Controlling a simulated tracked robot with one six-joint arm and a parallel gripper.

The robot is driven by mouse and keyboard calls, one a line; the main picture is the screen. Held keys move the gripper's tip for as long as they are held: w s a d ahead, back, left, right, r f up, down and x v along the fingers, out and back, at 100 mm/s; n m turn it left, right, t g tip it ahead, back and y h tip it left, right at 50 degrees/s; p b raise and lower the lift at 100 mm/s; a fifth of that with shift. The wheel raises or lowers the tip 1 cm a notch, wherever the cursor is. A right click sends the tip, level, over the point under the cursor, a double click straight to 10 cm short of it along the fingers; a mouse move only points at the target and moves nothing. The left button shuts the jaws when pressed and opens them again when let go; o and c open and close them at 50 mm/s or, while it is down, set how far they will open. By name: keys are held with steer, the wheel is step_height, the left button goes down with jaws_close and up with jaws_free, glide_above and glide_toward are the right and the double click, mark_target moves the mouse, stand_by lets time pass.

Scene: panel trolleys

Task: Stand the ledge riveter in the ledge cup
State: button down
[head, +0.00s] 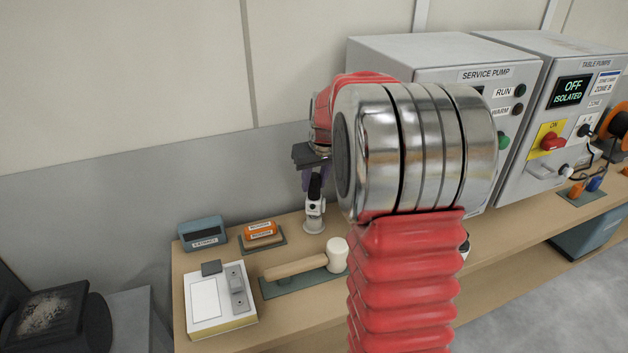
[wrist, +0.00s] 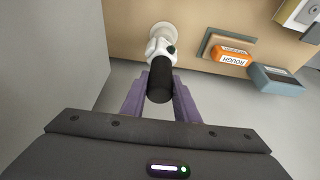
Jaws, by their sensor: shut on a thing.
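The riveter, white with a black grip, is upright in the head view (head: 315,207), its upper part hidden by my gripper. In the wrist view its black grip (wrist: 160,82) is between my purple fingers, with the white body beyond. My gripper (head: 312,185), also in the wrist view (wrist: 160,80), is shut on the grip. A pale round cup (head: 314,226) is directly under the riveter; its rim also shows in the wrist view (wrist: 164,29). The riveter's lower end overlaps the cup, and I cannot tell whether it is seated inside.
An orange block (head: 260,230) and a blue-grey box (head: 203,234) stand left of the cup on the wooden ledge (head: 185,268). A mallet (head: 300,267) lies in front on a green mat. A pump cabinet (head: 425,52) stands right. My red arm hides part of the ledge.

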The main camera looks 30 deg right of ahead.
steer(key=shift+f, duration=0.45)
steer(key=c, duration=1.3)
jaws_free()
steer(key=shift+f, duration=0.1)
steer(key=v, duration=1.4)
steer(key=shift+f, duration=0.1)
